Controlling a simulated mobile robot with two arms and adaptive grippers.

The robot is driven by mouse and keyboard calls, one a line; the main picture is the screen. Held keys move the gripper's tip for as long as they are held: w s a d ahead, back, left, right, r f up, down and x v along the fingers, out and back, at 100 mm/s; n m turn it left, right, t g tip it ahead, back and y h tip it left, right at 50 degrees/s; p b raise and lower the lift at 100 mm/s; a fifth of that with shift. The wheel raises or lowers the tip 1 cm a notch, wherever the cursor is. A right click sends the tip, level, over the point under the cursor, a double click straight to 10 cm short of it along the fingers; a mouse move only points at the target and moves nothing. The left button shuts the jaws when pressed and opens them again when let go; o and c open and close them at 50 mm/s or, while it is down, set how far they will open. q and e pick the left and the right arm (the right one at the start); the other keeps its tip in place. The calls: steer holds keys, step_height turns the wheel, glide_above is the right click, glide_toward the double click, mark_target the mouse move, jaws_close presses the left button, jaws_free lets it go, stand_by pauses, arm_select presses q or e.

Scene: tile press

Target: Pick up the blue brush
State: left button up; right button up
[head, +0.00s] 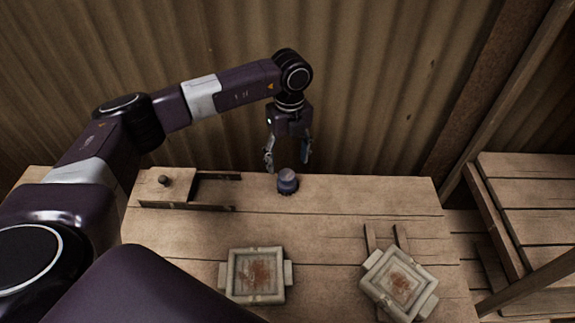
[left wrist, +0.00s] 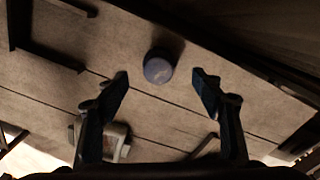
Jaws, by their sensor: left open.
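The blue brush (head: 288,182) stands on the table near its back edge, a short round thing with a paler top. In the left wrist view the brush (left wrist: 158,70) lies beyond the fingertips, between their lines and a little left of centre. My left gripper (head: 288,165) points down above the back edge of the table, just behind the brush. In the left wrist view my left gripper (left wrist: 160,80) is open, with nothing between its fingers. My right gripper is in neither view.
A wooden box with a knobbed lid (head: 165,188) is left of the brush. Two pale square moulds with reddish insides, one at front centre (head: 233,275) and one at front right (head: 425,303), lie on the table (head: 330,225). A corrugated wall (head: 390,80) rises behind.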

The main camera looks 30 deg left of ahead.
mark_target(287, 174)
arm_select(q)
steer(key=shift+s+f+p, duration=0.2)
steer(key=shift+f+p, duration=0.25)
steer(key=shift+f, duration=0.75)
steer(key=shift+s+f+p, duration=0.1)
steer(key=shift+f+p, duration=0.2)
steer(key=shift+f, duration=0.05)
step_height(287, 174, down, 4)
steer(key=shift+r+p, duration=0.1)
steer(key=shift+p, duration=0.5)
steer(key=shift+f, duration=0.35)
steer(key=c, duration=1.3)
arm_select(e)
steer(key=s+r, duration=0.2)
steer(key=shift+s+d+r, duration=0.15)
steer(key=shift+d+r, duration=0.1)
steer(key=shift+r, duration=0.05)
arm_select(q)
steer(key=shift+r, duration=0.15)
